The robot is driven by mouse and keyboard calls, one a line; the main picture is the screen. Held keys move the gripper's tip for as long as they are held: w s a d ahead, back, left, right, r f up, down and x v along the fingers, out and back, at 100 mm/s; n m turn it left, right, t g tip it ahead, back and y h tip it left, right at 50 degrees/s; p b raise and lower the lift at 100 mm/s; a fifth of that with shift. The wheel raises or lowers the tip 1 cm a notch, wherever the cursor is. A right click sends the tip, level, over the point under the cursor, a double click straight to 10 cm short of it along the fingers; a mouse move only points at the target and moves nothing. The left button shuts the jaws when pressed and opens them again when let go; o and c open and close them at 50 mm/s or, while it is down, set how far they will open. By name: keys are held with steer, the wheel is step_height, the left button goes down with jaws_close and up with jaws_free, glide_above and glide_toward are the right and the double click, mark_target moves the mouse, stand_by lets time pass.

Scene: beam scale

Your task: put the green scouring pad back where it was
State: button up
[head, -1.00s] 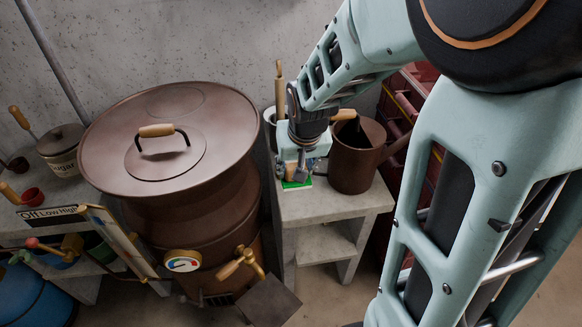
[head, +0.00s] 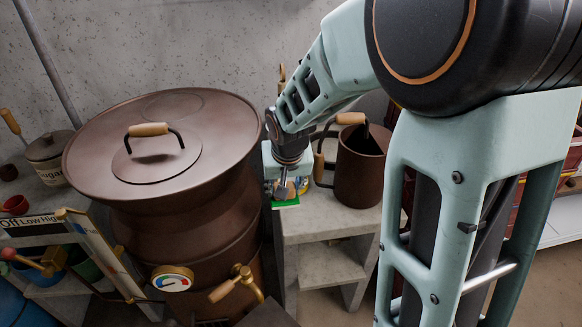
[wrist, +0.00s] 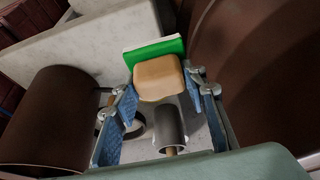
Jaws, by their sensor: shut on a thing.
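The green scouring pad (wrist: 155,52) has a pale layer along one edge, and a tan block (wrist: 158,78) sits against it. My gripper (wrist: 160,92) is shut with the tan block between its fingers, and the pad goes with it at the fingertips. In the head view my gripper (head: 283,188) points down near the left edge of the concrete shelf (head: 335,222). The pad (head: 287,203) shows as a green strip below it. I cannot tell whether the pad touches the shelf.
A brown mug (head: 360,170) stands on the shelf to the right; it also shows in the wrist view (wrist: 50,115). A large brown lidded boiler (head: 170,220) stands close on the left. A dark cylinder (wrist: 170,130) with a wooden stick is near the fingers.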

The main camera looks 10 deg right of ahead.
steer(key=d+f, duration=0.2)
steer(key=w+d+f, duration=0.1)
steer(key=f, duration=0.1)
steer(key=w+d+f, duration=0.1)
steer(key=d+f, duration=0.1)
steer(key=shift+w+d+f, duration=0.2)
steer(key=shift+d, duration=0.15)
steer(key=shift+f, duration=1.6)
steer(key=shift+f+b, duration=0.2)
steer(key=shift+b, duration=0.2)
steer(key=o, duration=1)
steer(key=shift+r, duration=0.1)
steer(key=shift+r, duration=0.1)
